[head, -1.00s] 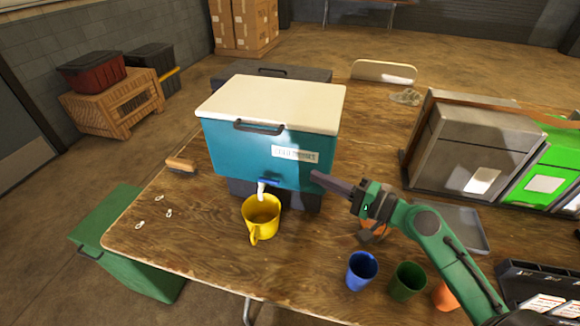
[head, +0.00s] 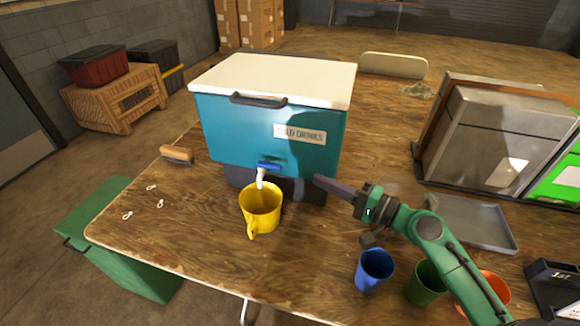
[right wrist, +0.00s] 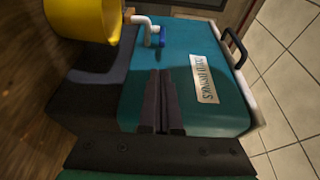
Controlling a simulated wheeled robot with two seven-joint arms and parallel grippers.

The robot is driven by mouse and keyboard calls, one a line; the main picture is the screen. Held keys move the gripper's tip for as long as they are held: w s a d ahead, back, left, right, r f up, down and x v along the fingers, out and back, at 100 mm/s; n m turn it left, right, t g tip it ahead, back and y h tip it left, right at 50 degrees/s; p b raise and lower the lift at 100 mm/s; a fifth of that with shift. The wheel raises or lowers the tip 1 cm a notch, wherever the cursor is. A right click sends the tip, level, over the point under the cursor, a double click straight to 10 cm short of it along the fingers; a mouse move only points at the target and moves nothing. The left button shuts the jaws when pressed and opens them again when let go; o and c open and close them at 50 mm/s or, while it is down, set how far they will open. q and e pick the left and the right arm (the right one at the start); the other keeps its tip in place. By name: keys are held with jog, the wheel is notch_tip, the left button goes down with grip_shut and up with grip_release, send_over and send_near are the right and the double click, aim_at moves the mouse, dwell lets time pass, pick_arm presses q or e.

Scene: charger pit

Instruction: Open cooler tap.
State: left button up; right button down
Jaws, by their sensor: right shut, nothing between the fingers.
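The teal cooler (head: 230,130) with a white lid and a "COLD DRINKS" label stands on a dark base on the wooden table. Its tap (head: 262,173) has a blue lever and a white spout low on the front. In the right wrist view the tap (right wrist: 150,32) is beyond my fingertips. A yellow mug (head: 262,208) stands under the spout. My right gripper (head: 318,180) is shut and empty, right of the tap and close to the cooler's front. The right wrist view shows its fingers (right wrist: 160,72) together, pointing toward the tap side. My left gripper is not in view.
Blue (head: 374,268) and green (head: 424,285) cups stand at the right front, near my right arm. A grey tray (head: 475,225) lies farther right. A brush (head: 176,154) and small metal clips (head: 127,215) lie on the left. The table's left front is mostly clear.

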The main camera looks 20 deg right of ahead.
aim_at(269, 168)
jog(key=p+x, duration=0.4)
jog(key=x, duration=0.5)
jog(key=shift+w+a, duration=0.3)
